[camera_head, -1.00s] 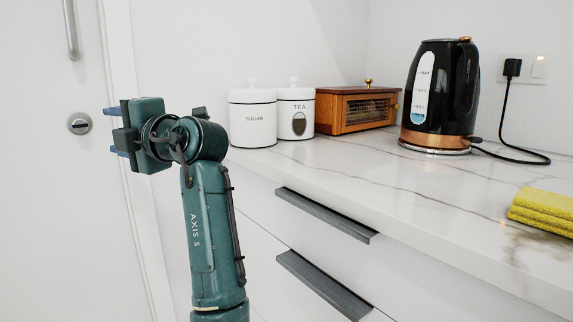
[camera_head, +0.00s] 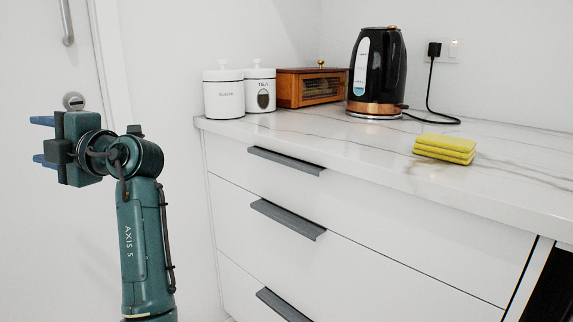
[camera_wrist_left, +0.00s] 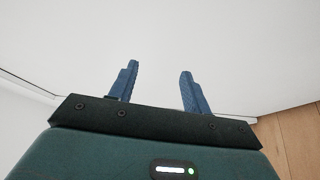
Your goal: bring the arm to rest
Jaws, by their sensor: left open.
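My left arm is green and stands upright at the left of the head view, bent at the wrist. My left gripper (camera_head: 42,140) has two blue fingers that point left toward the white door. The fingers are apart with nothing between them. The left wrist view also shows the open fingers (camera_wrist_left: 158,90) against a plain white surface, with a strip of wood floor at the right. My right gripper is not in view.
A white counter (camera_head: 330,140) with drawers stands to the right of my arm. On it are two white canisters (camera_head: 224,98), a wooden box (camera_head: 297,88), a black kettle (camera_head: 383,70) and folded yellow cloths (camera_head: 444,150). The white door (camera_head: 35,220) is at the left.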

